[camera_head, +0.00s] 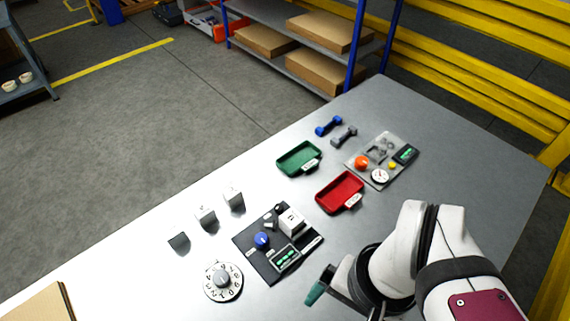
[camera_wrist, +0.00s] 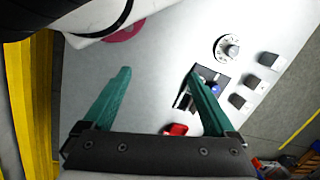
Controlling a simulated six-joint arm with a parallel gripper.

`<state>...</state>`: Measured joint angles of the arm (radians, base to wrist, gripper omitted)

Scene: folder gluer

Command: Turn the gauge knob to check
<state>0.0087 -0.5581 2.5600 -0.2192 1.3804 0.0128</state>
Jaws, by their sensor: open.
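A black panel (camera_head: 252,255) on the table carries a blue knob (camera_head: 262,240), a white block-like part (camera_head: 292,221) and a small display with green marks (camera_head: 285,258). I cannot tell which control is the gauge knob. A round white numbered dial with a grey centre knob (camera_head: 222,281) lies left of the panel. My gripper (camera_wrist: 160,75) is open and empty, its teal fingers spread. In the head view one teal fingertip shows right of the panel, apart from it. In the wrist view, the right finger partly covers the panel; the blue knob (camera_wrist: 215,89) shows just beyond it.
A green tray (camera_head: 299,158) and a red tray (camera_head: 340,192) lie farther back. A grey board (camera_head: 367,161) with an orange knob and a small dial lies near blue and grey dumbbell-shaped parts.

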